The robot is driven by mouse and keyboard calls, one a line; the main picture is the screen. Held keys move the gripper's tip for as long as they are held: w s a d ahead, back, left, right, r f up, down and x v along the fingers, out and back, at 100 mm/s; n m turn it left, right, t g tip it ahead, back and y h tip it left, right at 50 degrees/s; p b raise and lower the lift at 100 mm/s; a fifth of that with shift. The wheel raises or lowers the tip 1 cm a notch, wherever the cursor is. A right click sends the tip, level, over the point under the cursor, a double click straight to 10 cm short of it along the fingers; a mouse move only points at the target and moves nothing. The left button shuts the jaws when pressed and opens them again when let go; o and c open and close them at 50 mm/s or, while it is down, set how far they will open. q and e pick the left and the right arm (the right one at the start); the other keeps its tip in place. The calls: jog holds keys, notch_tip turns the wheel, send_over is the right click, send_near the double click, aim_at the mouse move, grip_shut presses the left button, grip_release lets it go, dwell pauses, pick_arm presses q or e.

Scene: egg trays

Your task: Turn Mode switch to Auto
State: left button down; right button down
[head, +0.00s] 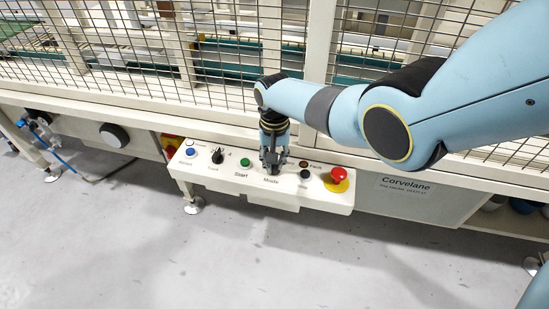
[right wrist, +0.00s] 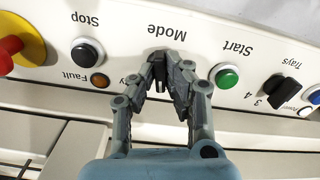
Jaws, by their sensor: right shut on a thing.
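I cannot read the Auto mark or tell which way the switch points. My left gripper is not in view.
The green Start button (right wrist: 226,76) and the orange Fault lamp (right wrist: 99,80) flank the gripper. The black Stop button (right wrist: 87,52), a red emergency button (head: 338,174) and the black Trays selector (head: 217,156) sit farther along. A mesh fence (head: 230,75) rises behind the panel.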

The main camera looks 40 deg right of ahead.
jog(key=n, duration=0.5)
jog(key=shift+p, duration=0.35)
dwell(0.4)
jog(key=c, duration=1.4)
grip_release()
notch_tip(320, 180, up, 12)
jog(key=shift+f, duration=0.1)
